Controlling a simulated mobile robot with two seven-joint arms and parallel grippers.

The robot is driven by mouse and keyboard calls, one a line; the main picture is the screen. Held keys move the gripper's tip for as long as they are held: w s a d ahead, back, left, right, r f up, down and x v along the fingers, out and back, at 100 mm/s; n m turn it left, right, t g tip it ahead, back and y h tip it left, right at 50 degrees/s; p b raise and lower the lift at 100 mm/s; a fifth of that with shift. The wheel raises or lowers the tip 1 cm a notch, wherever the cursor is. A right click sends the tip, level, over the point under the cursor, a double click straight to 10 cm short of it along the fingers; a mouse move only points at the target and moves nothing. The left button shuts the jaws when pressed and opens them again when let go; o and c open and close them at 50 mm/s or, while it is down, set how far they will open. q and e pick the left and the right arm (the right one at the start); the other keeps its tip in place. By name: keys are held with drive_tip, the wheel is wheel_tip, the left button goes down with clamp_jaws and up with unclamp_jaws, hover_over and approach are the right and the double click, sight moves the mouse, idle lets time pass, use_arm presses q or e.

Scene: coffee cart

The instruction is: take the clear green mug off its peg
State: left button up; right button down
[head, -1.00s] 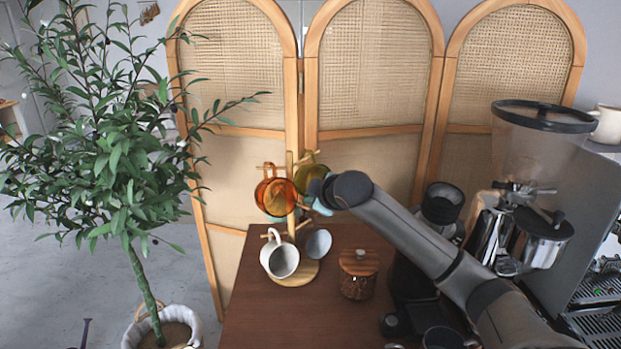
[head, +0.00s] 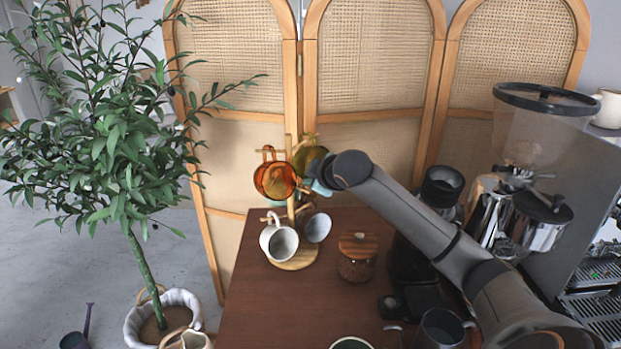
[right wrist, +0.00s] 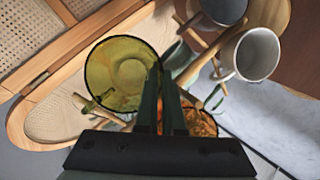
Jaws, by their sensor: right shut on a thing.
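The wooden mug tree (head: 290,165) stands on the brown counter's far left corner. The clear green mug (head: 308,158) is at its upper right peg, partly hidden by the post and my right arm. In the right wrist view the green mug (right wrist: 120,72) shows its open mouth, left of the fingers. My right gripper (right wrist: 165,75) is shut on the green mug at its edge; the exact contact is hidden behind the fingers. In the head view the right gripper (head: 317,180) is beside the tree, mostly covered by its own wrist. My left gripper is not in view.
An orange clear mug (head: 272,181) hangs close by on the left. A white mug (head: 279,242) and a grey-blue cup (head: 317,228) hang lower. A lidded jar (head: 357,258) stands right of the tree. Rattan screens (head: 375,60) rise behind; a plant (head: 115,150) is left.

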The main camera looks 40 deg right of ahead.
drive_tip(key=d, duration=0.4)
drive_tip(key=d+b, duration=0.1)
drive_tip(key=d, duration=0.1)
drive_tip(key=shift+w+r, duration=0.25)
drive_tip(key=shift+r, duration=0.05)
drive_tip(key=s+a+f+b, duration=0.1)
drive_tip(key=s+a+b, duration=0.1)
drive_tip(key=s, duration=0.5)
drive_tip(key=s+a+f+b, duration=0.1)
drive_tip(key=s+a+b, duration=0.2)
drive_tip(key=s, duration=0.5)
drive_tip(key=shift+a+b, duration=0.25)
drive_tip(key=shift+b, duration=0.3)
